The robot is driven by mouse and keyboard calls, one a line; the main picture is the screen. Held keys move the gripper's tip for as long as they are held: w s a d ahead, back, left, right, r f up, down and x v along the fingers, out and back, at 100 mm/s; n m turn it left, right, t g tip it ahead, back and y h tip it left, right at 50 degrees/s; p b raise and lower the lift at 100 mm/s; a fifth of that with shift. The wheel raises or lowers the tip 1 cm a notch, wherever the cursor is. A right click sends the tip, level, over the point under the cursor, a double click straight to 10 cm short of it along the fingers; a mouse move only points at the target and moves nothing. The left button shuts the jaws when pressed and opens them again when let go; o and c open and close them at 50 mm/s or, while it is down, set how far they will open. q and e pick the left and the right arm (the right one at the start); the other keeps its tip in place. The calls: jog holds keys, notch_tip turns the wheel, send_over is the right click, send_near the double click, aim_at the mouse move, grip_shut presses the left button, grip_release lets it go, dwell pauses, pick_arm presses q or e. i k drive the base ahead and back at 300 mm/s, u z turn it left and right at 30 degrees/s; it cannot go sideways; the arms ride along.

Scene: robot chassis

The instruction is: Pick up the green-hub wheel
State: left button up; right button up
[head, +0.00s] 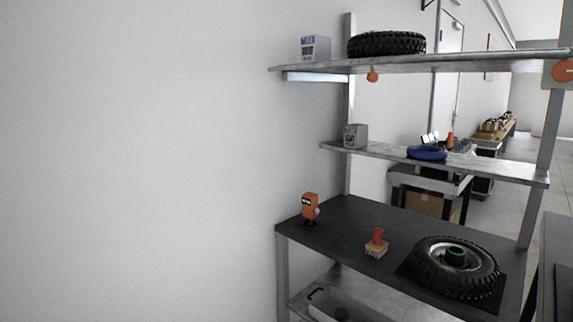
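The green-hub wheel (427,262) is a black knobbly tyre with a pale metal rim and a green hub (456,257) in the middle. It lies flat on a thin black mat (489,303) at the right part of the dark shelf surface (352,222) in the head view. Neither of my grippers shows in the head view, so their distance from the wheel and what they hold cannot be seen.
An orange figure-like item (310,207) and a small brush-like item with a red handle (377,243) stand left of the wheel. Another tyre (386,43) lies on the top shelf.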

aim_at(455, 264)
jog(key=z, duration=1.25)
